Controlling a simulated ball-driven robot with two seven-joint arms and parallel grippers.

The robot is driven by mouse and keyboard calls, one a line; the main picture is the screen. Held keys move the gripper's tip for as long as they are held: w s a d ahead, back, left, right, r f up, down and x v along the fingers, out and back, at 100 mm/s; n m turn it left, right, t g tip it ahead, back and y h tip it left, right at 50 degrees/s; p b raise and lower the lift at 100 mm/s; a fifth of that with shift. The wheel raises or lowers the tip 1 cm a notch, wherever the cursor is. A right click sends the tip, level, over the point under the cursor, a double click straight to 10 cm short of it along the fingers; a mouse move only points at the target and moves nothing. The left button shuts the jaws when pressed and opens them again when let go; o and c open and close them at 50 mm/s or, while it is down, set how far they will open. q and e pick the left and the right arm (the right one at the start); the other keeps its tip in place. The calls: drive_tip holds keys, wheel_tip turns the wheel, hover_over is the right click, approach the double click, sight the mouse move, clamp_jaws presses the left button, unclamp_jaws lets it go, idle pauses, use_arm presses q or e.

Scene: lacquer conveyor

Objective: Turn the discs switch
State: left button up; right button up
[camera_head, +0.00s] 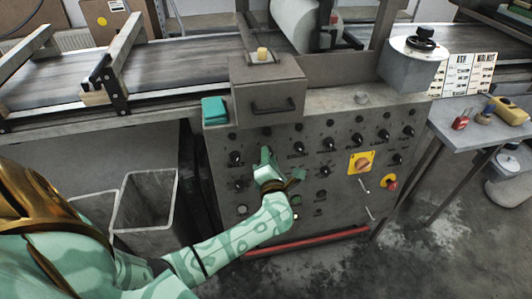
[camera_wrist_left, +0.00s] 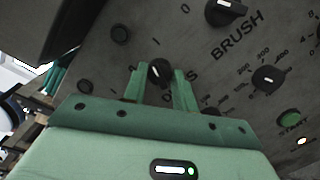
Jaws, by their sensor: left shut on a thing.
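The discs switch (camera_wrist_left: 160,72) is a small black rotary knob on the grey control panel (camera_head: 335,205). It sits between the two green fingers of my left gripper (camera_wrist_left: 160,88) in the left wrist view. The fingers are shut on it, and they partly cover the label below it. A 0 and an I are printed near the knob. In the head view my left gripper (camera_head: 266,157) reaches the upper left of the panel and hides the switch. My right gripper is in neither view.
The black brush knob (camera_wrist_left: 228,12) and other dials sit close by. A drawer box (camera_head: 268,90) juts out above the panel. A red emergency button (camera_head: 391,184) is at the panel's right. Grey bins (camera_head: 145,205) stand left, and a side table (camera_head: 480,130) stands right.

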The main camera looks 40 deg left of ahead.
use_arm(q)
drive_tip(key=shift+m+h+p, duration=0.4)
drive_tip(key=shift+m+p, duration=0.4)
drive_tip(key=shift+m, duration=0.2)
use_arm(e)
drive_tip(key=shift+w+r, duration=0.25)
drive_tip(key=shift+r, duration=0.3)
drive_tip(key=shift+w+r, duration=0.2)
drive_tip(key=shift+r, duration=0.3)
use_arm(q)
drive_tip(key=o, duration=1)
drive_tip(key=shift+c, duration=0.2)
drive_tip(key=p+v, duration=0.3)
drive_tip(key=v, duration=1.3)
drive_tip(key=shift+s+d+f, duration=0.15)
drive_tip(key=shift+d+f, duration=0.05)
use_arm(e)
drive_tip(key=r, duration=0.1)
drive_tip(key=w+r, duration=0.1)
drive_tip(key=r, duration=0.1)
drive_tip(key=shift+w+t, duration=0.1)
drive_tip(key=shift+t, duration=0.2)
